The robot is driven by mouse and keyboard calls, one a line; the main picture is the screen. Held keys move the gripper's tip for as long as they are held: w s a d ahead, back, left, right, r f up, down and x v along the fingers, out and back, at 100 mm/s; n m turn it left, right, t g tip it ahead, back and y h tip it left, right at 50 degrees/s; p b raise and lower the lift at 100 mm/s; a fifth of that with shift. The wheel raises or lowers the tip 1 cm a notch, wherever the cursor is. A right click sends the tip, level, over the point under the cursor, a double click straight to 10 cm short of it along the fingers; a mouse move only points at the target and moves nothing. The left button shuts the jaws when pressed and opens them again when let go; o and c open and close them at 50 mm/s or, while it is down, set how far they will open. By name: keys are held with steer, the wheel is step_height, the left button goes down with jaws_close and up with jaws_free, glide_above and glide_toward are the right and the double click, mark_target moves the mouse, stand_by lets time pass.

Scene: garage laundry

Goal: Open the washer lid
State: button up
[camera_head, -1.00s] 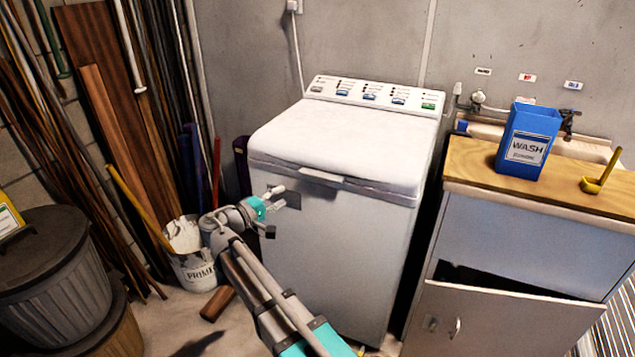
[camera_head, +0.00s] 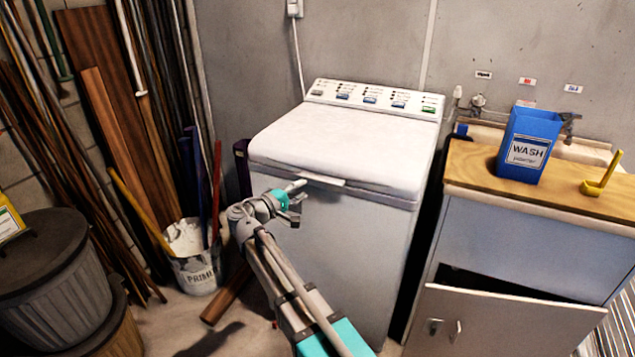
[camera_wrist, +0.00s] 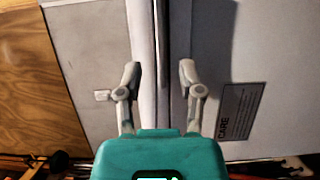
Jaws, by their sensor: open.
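The white top-loading washer stands in the middle of the head view. Its lid (camera_head: 335,140) is down and looks shut. A pale handle (camera_head: 321,179) sticks out at the middle of the lid's front edge. My gripper (camera_head: 298,197) is open and empty, in front of the washer just left of the handle. In the wrist view my gripper (camera_wrist: 159,74) has its two fingers spread either side of a pale strip with a dark edge. Whether the fingers touch it I cannot tell. A label (camera_wrist: 242,110) on the washer front shows to their right.
A cabinet with a wooden top (camera_head: 470,165) stands right of the washer, with a blue wash box (camera_head: 527,145) and yellow scoop (camera_head: 597,183). A primer bucket (camera_head: 193,262) with poles and a lidded bin (camera_head: 55,265) stand at left. Bare floor shows between them.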

mark_target(318, 181)
steer(key=shift+x, duration=3.4)
jaws_close()
